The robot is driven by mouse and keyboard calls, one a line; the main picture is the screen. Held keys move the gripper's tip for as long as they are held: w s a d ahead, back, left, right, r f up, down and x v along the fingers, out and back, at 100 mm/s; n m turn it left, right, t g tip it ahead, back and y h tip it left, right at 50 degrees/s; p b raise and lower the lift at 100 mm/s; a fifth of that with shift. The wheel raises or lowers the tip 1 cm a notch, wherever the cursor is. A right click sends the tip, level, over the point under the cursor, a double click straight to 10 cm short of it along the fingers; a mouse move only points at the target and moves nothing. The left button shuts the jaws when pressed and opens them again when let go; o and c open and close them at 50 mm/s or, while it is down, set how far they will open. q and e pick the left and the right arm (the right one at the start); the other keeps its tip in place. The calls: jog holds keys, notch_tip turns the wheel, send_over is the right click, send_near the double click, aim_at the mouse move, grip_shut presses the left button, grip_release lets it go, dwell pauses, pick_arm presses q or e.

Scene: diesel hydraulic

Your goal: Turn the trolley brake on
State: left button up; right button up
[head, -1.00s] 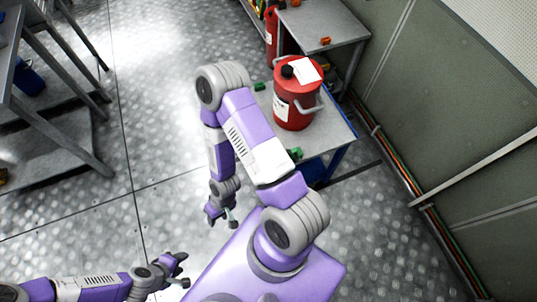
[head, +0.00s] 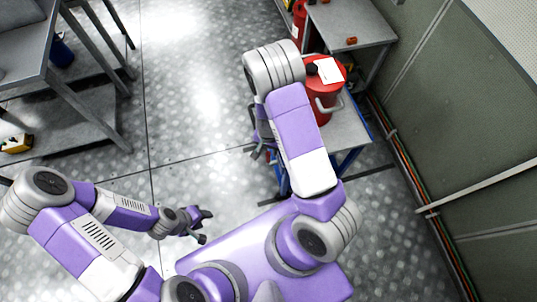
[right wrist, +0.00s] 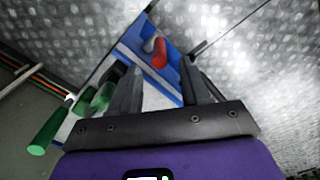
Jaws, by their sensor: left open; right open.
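The trolley has a grey top (head: 345,133) and a blue frame, and stands right of centre in the head view. In the right wrist view its blue frame (right wrist: 135,48) carries a red lever-like handle (right wrist: 159,53), which may be the brake. My right gripper (right wrist: 160,75) is open and empty, with the red handle seen between and beyond its fingers. In the head view my right gripper (head: 258,145) is beside the trolley's left side, partly hidden by my arm. My left gripper (head: 206,226) is open and empty over bare floor, away from the trolley.
A red canister (head: 322,100) stands on the trolley, partly covered by my arm. Green-handled things (right wrist: 50,125) show at the left in the right wrist view. A grey table (head: 355,25) stands behind, a metal rack (head: 70,95) at the left. The middle floor is clear.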

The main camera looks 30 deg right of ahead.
aim_at(268, 156)
notch_tip(268, 156, down, 7)
jog(key=shift+f+b, duration=0.1)
jog(key=shift+b, duration=1.1)
jog(key=shift+c, duration=0.3)
grip_shut()
